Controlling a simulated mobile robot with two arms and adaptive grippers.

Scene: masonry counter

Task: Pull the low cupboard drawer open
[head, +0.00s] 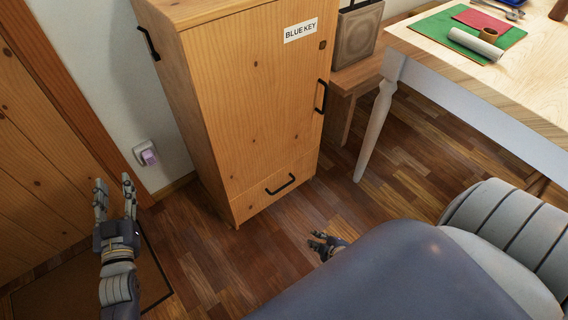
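The wooden cupboard (250,95) stands against the wall, with a "BLUE KEY" label on its front. Its low drawer (248,203) is at the bottom, its front flush with the cupboard, and a black bar handle (281,184) is on it. My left gripper (115,187) is at the left, fingers spread and empty, apart from the cupboard. My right gripper (322,240) is low in the middle, in front of and below the drawer handle in the picture, touching nothing visible. It is small and partly hidden by my arm, so its finger opening is unclear.
The cupboard door has a black handle (321,97). A table (450,60) stands at the right, its white leg (375,130) near the cupboard. A low wooden stand (352,80) is beside the cupboard. The wooden floor (215,255) before the drawer is clear.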

